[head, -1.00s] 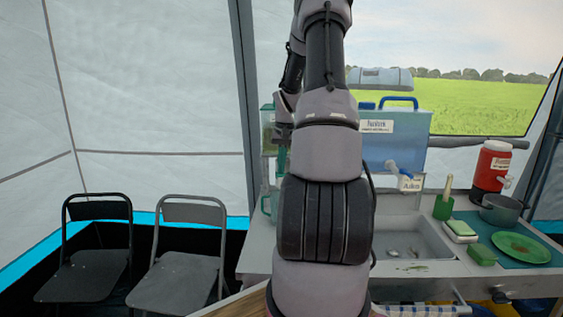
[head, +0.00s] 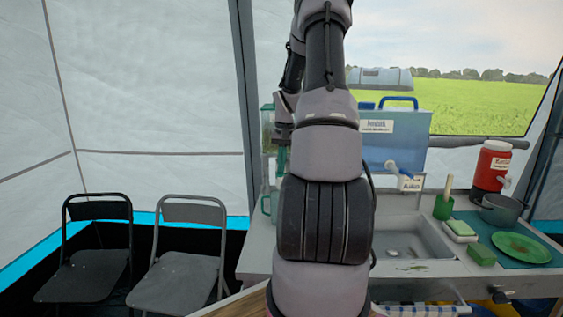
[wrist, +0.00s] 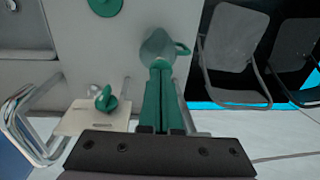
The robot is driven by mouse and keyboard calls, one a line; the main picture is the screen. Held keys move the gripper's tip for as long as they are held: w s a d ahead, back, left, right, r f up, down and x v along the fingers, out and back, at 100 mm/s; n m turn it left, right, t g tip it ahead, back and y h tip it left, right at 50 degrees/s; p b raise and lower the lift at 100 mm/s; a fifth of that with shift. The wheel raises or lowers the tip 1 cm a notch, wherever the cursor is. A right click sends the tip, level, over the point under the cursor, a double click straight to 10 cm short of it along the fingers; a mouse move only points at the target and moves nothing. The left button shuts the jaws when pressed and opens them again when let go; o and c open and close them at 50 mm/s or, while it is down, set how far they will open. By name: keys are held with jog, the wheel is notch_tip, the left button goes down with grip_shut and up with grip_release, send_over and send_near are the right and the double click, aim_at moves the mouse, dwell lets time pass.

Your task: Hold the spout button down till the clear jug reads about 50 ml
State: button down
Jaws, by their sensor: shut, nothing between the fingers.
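My gripper (wrist: 160,72) points down with its two green fingers side by side and shut, nothing between them. In the head view it is mostly behind my arm. The jug (wrist: 158,46), greenish and see-through with a green side handle, stands just beyond the fingertips in the wrist view; in the head view only its handle (head: 266,205) shows left of my arm. A clear greenish container (head: 267,130) stands above it, mostly hidden. I cannot make out the spout button, any contact with it, or the jug's level and marks.
A blue water container (head: 395,140) with a tap stands behind the sink (head: 408,240). To the right are a red drinks cooler (head: 492,165), a pot (head: 500,208) and a green plate (head: 520,247). Two folding chairs (head: 97,245) stand left. A green knob-like piece (wrist: 105,99) sits near the fingers.

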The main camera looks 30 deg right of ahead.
jog(key=shift+s+a+f, duration=0.2)
jog(key=shift+s+f, duration=0.05)
jog(key=shift+f, duration=0.1)
notch_tip(320, 180, up, 12)
jog(key=d, duration=0.1)
jog(key=shift+f, duration=0.25)
dwell(0.6)
jog(key=shift+s, duration=0.1)
